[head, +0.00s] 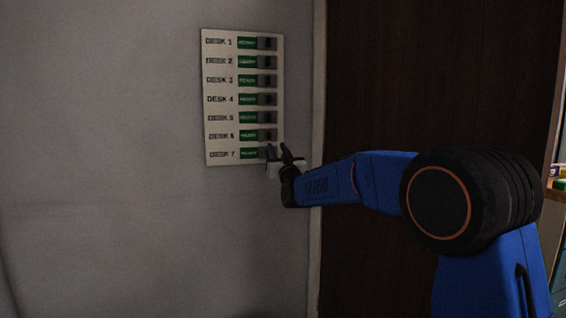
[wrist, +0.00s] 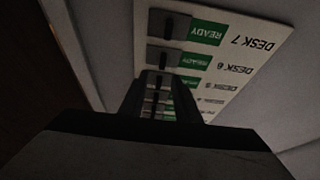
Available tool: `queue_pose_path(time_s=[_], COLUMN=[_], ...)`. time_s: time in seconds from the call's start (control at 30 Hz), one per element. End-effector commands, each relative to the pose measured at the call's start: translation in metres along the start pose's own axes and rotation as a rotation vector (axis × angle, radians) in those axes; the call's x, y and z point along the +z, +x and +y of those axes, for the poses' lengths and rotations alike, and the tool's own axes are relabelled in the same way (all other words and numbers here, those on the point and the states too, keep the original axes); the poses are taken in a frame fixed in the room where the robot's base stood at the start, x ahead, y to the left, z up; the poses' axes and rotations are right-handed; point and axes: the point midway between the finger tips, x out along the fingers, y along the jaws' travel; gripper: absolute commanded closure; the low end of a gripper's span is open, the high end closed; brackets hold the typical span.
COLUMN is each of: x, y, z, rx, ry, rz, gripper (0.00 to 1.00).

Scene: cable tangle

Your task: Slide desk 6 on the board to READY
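The white board (head: 208,90) hangs on the wall in the head view, with rows from DESK 1 to DESK 7. The desk 6 slider (head: 268,135) sits at the right of its row, with a green READY label (head: 249,135) showing left of it. The wrist view shows the board upside down, with the desk 6 slider (wrist: 165,58) and its green label (wrist: 194,61) just beyond my fingers. My gripper (head: 279,152) is at the board's lower right, by the desk 7 row. Its fingers (wrist: 160,98) stand apart with nothing seen held. Contact with the board cannot be told.
The desk 7 slider (head: 266,153) is close to my fingers and partly covered in the head view. The other rows also show green labels. A dark brown door (head: 400,80) stands right of the board. The wall (head: 100,150) at left is clear.

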Motion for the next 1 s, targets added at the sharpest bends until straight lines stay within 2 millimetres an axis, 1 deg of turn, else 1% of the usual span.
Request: queue_pose_path(time_s=[0.03, 0.2, 0.4, 0.6, 0.9, 1.0], x=[-0.001, -0.001, -0.001, 0.000, 0.000, -0.001], y=[-0.011, -0.043, -0.070, -0.081, -0.082, -0.085], z=[0.000, 0.000, 0.000, 0.000, 0.001, 0.004], rx=[0.000, 0.000, 0.000, 0.000, 0.000, 0.001], ry=[0.000, 0.000, 0.000, 0.000, 0.000, -0.001], rz=[0.000, 0.000, 0.000, 0.001, 0.000, -0.014], gripper=[0.70, 0.70, 0.70, 0.70, 0.70, 0.70])
